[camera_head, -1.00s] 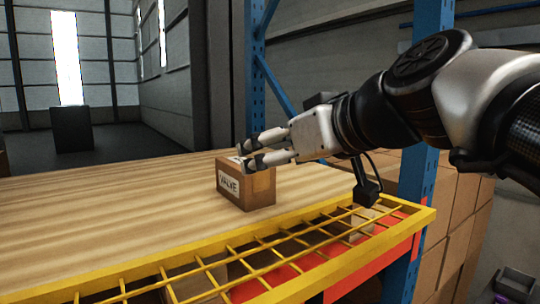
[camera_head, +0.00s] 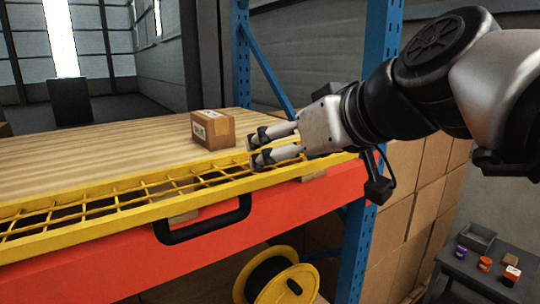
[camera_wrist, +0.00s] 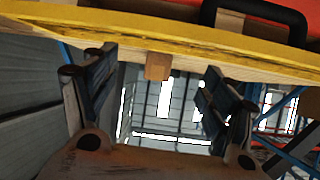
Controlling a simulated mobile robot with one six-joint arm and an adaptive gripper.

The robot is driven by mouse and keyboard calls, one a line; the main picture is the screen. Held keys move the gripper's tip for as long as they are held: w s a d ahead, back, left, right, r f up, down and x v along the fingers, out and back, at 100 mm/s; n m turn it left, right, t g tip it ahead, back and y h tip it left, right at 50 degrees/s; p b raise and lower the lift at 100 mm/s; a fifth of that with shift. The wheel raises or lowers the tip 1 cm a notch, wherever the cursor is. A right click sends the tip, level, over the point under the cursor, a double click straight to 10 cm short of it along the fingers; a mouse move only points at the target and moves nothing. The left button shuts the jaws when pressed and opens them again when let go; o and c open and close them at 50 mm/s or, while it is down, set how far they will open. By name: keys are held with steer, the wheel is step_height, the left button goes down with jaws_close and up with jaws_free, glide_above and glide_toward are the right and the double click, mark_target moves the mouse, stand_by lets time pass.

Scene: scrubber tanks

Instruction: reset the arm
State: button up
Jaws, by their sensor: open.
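My gripper (camera_head: 262,148) is in the head view at the yellow front edge of the shelf, pointing left. Its fingers are apart and nothing is between them. In the wrist view my gripper (camera_wrist: 160,95) shows its two fingers wide apart. The cardboard box (camera_head: 213,129), labelled VALVE in the earlier frame, stands on the wooden shelf just left of the fingertips, apart from them. A small brown block shape (camera_wrist: 158,67) shows between the fingers in the wrist view, most likely the same box.
The wooden shelf (camera_head: 90,160) has a yellow grid rim (camera_head: 110,200) and a red front with a black handle (camera_head: 205,222). A blue rack post (camera_head: 378,100) stands behind my arm. A yellow reel (camera_head: 285,285) is below. A dark table (camera_head: 480,275) with small items is at lower right.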

steer(key=s+d+f+m+g+h, duration=0.25)
steer(key=s+f, duration=0.35)
steer(key=f, duration=0.4)
steer(key=s+d+f+m+g+h+b, duration=0.15)
steer(key=s+d+f, duration=0.3)
steer(key=f, duration=0.45)
steer(key=s+d+f+m+g+h, duration=0.1)
steer(key=s+d+f+m+h, duration=0.15)
steer(key=s+f, duration=0.55)
step_height(320, 180, down, 30)
steer(key=g+b, duration=0.1)
steer(key=b, duration=2.4)
steer(key=shift+s+d+n, duration=0.2)
steer(key=shift+d+n, duration=0.25)
